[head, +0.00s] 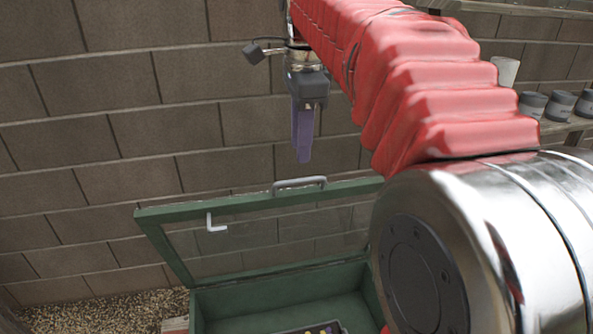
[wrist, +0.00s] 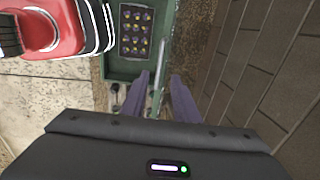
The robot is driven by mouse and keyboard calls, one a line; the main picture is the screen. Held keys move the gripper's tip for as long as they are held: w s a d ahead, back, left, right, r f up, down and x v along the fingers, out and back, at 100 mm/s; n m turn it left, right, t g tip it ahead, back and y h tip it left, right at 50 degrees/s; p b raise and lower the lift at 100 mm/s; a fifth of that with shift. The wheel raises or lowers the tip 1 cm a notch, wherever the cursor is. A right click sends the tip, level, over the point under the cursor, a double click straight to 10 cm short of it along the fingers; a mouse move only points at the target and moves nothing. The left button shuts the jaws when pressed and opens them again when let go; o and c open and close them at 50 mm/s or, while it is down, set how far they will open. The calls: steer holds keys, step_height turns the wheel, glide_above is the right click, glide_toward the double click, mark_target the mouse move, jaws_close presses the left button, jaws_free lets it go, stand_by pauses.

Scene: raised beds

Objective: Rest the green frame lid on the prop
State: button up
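The green frame lid (head: 260,199), with glass panes and a grey handle (head: 300,182) on its top edge, stands raised steeply at the back of the green box (head: 270,296). In the wrist view the lid (wrist: 164,62) shows almost edge-on as a thin strip. A small white L-shaped piece (head: 216,224) shows against the glass; it may be the prop, but I cannot tell what it is fixed to. My gripper (head: 304,160) points down above the handle, apart from it. In the wrist view its purple fingers (wrist: 160,98) are spread with nothing held.
A block wall (head: 120,90) rises close behind the lid. A dark tray (wrist: 135,32) of small plants sits inside the box. Pots (head: 560,104) stand on a shelf at right. Gravel (head: 95,315) lies left of the box. My arm hides the lid's right side.

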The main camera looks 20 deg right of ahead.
mark_target(299, 180)
steer(key=f, duration=0.5)
steer(key=w+f, duration=0.1)
steer(key=f, duration=0.1)
steer(key=shift+d+f, duration=0.1)
steer(key=shift+f, duration=0.1)
steer(key=shift+c, duration=0.3)
jaws_close()
